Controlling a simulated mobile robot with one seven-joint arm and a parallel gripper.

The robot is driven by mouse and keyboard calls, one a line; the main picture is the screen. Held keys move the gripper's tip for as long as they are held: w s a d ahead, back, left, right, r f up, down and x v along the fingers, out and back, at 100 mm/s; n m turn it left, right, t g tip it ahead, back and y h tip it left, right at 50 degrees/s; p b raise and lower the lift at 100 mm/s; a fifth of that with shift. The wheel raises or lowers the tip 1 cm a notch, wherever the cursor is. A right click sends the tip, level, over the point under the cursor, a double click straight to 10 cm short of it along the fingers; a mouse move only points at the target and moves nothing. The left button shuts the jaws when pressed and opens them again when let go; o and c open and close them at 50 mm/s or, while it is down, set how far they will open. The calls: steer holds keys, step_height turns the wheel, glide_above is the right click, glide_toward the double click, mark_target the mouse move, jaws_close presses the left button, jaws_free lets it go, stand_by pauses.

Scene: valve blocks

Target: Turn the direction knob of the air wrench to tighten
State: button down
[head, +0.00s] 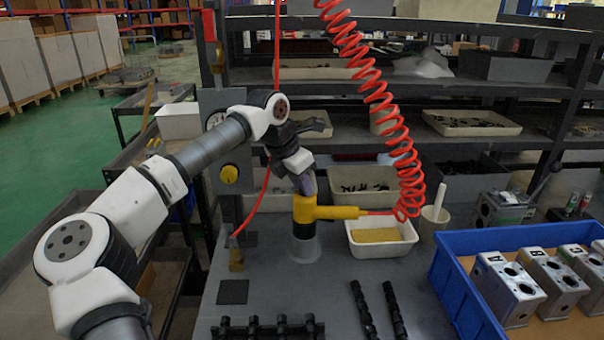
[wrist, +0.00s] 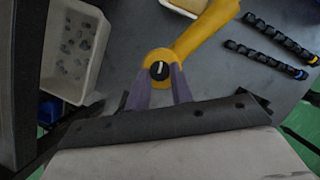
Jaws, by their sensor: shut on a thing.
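The yellow air wrench (head: 330,212) sits on a pale round stand (head: 304,248) on the grey bench, its handle pointing right. It also shows in the wrist view (wrist: 205,32). Its direction knob (wrist: 159,70) is a small black disc with a white bar on the wrench head. The white bar looks nearly upright in the wrist view; I cannot read any tighten or loosen marking. My gripper (wrist: 160,74) reaches down from above with its purple fingers on either side of the knob, shut on it. In the head view my gripper (head: 306,186) hides the knob.
A coiled red hose (head: 375,90) hangs down to the wrench handle. A white tray with a yellow sponge (head: 378,236) stands to the right. A blue crate (head: 470,300) holds several valve blocks (head: 505,288). Black socket rows (head: 362,308) lie in front.

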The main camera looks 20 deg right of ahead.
steer(key=m+p, duration=0.2)
steer(key=m+g, duration=0.1)
steer(key=shift+w+r+m+p, duration=0.15)
steer(key=shift+r+m+p, duration=0.15)
steer(key=shift+p, duration=0.1)
steer(key=shift+w+f+m+g+p, duration=0.1)
steer(key=shift+f+m+g+p, duration=0.1)
steer(key=shift+m+g+p, duration=0.8)
steer(key=shift+f+m+t, duration=0.1)
steer(key=shift+m+t, duration=0.2)
steer(key=shift+m, duration=0.2)
steer(key=c, duration=1.2)
jaws_free()
steer(key=b+v, duration=0.1)
steer(key=v, duration=0.6)
steer(key=shift+r, duration=0.25)
steer(key=shift+a, duration=0.1)
